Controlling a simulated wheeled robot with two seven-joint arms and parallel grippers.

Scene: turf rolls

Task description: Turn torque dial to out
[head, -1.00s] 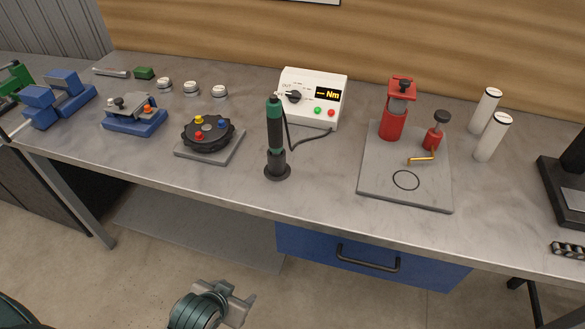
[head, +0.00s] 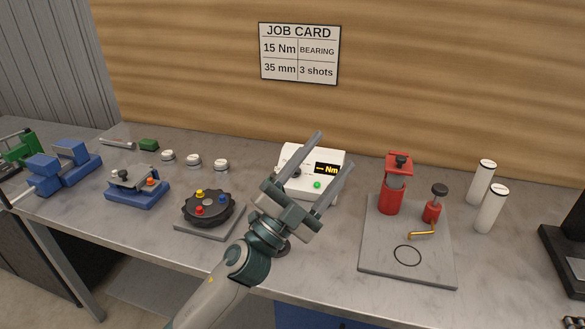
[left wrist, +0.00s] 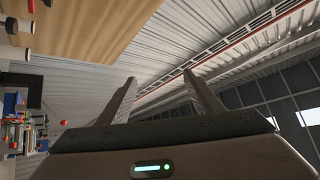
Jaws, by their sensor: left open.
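The white torque controller box (head: 296,157) stands at the back of the bench, with a lit display (head: 327,169) reading "Nm" and a green button (head: 317,184). The dark dial (head: 292,173) shows only in part at the box's left, and its setting cannot be read. My left gripper (head: 336,150) is open and empty, its two fingers reaching up across the box in the head view. It hides the red button and nearly all of the torque driver. In the left wrist view the open fingers (left wrist: 158,88) point at the wall and ceiling. My right gripper is not in view.
A grey plate (head: 375,262) with a red press (head: 393,190) stands right of the box, with white cylinders (head: 491,208) beyond. A black round fixture (head: 212,214) and blue fixture (head: 137,192) stand left. A job card (head: 299,53) hangs on the wall.

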